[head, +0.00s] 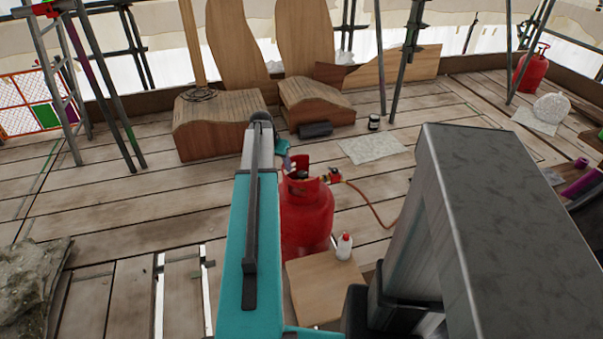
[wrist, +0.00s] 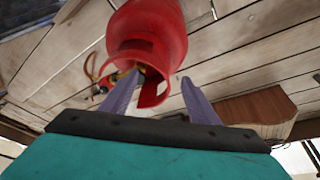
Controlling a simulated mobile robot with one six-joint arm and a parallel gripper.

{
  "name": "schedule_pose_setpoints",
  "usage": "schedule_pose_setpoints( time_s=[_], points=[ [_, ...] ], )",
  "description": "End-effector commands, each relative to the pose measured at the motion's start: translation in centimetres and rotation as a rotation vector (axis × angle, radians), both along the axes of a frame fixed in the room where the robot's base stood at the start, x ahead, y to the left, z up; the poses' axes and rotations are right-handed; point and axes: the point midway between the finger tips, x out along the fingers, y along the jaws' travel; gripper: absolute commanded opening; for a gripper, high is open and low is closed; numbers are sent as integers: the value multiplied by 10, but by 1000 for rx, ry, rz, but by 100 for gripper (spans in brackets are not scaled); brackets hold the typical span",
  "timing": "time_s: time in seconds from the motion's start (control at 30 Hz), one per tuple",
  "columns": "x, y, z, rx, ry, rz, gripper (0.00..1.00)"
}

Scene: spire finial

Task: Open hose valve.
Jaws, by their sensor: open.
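A red gas cylinder (head: 306,215) stands upright on the plank floor, partly hidden behind my arm in the head view. A small dark-and-red fitting (head: 334,176) is at its top right, and an orange hose (head: 378,214) runs from it. I take this fitting to be the hose valve; its handle position is too small to tell. In the wrist view, the cylinder (wrist: 150,30) shows beyond my open gripper (wrist: 161,78). Its collar lies between the fingertips in the picture, with nothing visibly held. The hose (wrist: 90,68) shows left of the left finger; contact cannot be judged.
Scaffold poles (head: 395,70) and wooden blocks (head: 218,124) stand behind. A stone lump (head: 30,285) is at lower left. Open planks lie left of the cylinder.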

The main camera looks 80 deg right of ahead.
Motion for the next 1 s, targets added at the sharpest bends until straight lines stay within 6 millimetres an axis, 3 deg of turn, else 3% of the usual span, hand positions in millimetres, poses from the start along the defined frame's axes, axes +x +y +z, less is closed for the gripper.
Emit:
schedule_pose_setpoints(
  time_s=[0.1,0.3,0.73,1.0],
  points=[
    [-34,-19,17,-30,-6,-61,55],
    [-58,-30,31,-50,-9,-105,55],
    [-59,-30,29,-50,-9,-105,55],
    [-61,-37,12,-48,-8,-106,55]
  ],
)
